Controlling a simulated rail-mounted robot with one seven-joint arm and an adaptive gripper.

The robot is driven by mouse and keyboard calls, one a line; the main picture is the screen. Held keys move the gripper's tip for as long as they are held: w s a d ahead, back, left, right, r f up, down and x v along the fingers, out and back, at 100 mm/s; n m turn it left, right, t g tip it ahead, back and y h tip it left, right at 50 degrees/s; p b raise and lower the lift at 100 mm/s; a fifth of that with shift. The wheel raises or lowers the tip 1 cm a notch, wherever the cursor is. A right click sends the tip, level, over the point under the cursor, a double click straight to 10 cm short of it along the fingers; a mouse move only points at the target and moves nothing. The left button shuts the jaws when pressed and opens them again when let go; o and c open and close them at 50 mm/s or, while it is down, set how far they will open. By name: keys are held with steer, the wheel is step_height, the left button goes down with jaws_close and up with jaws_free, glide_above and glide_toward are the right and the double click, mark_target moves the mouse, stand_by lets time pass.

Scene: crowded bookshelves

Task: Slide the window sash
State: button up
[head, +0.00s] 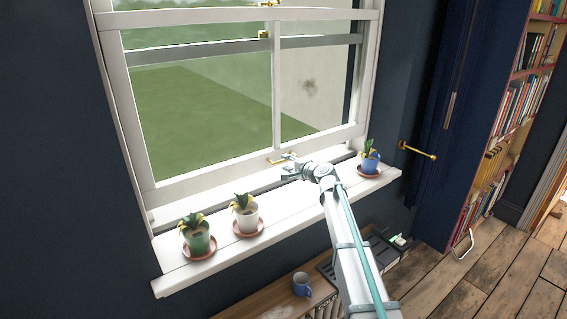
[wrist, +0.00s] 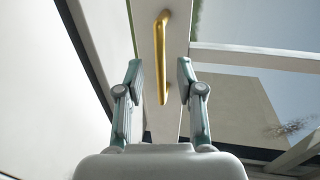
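The white window sash (head: 210,179) stands above the sill, with its bottom rail a little above it. A brass handle (head: 281,159) is fixed to the bottom rail. In the wrist view, the handle (wrist: 161,58) runs lengthwise between my two fingers and ahead of them. My gripper (head: 288,166) is at the bottom rail, right by the handle. In the wrist view, my gripper (wrist: 160,85) is open, with a finger on each side of the handle's near end. Neither finger visibly touches the handle.
The sill (head: 275,220) holds a green pot (head: 198,241) and a white pot (head: 245,219) left of my arm, and a blue pot (head: 369,163) to its right. A shelf below carries a mug (head: 302,284). A bookshelf (head: 505,110) stands at the right.

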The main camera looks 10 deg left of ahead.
steer(key=v, duration=0.8)
steer(key=shift+s+d, duration=0.1)
